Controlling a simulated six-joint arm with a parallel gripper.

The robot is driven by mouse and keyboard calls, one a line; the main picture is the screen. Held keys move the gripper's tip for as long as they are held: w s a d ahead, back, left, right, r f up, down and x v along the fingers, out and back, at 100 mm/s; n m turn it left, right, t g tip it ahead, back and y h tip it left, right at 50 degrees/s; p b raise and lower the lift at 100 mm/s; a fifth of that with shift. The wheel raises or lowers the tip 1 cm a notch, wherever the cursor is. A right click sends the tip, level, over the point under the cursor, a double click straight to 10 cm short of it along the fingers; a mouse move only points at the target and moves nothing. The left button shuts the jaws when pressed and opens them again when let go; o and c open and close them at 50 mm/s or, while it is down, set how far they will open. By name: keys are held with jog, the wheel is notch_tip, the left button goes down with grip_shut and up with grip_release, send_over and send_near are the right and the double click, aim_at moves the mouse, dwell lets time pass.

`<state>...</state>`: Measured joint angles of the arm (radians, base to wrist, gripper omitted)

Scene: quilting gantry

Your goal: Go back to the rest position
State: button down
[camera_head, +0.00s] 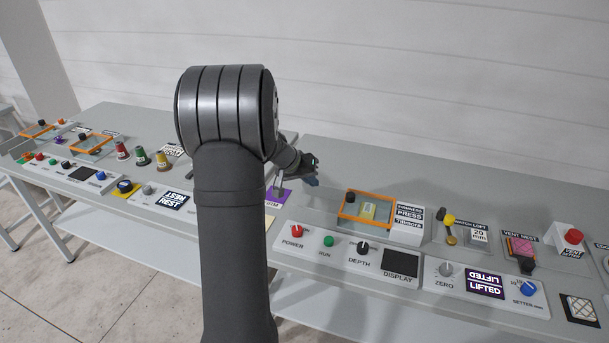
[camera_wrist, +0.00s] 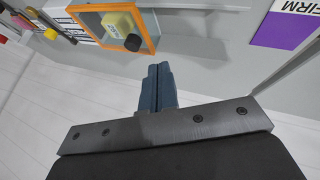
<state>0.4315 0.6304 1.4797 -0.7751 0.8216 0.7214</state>
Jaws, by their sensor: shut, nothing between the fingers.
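My gripper (camera_head: 311,181) is to the right of my arm's big dark joint in the head view, in the air above the bench near the purple card (camera_head: 279,197). In the wrist view my gripper (camera_wrist: 159,70) shows its two blue fingers pressed together with nothing between them. The fingertips point toward the grey bench top, beside an orange-framed tray (camera_wrist: 146,40). My arm hides part of the bench in the head view.
The orange frame (camera_head: 342,209) holds a yellow block (camera_head: 368,210). In front stands a panel (camera_head: 318,257) with knobs and a display. A LIFTED sign (camera_head: 484,284) and a red button (camera_head: 573,236) are farther right. Several coloured cones stand left of my arm. The white wall is behind.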

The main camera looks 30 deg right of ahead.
dwell(0.4)
jog(key=s+d+f, duration=0.1)
jog(key=d+f, duration=0.7)
jog(key=d, duration=0.1)
jog(key=shift+s, duration=0.15)
jog(key=c, duration=2.1)
grip_release()
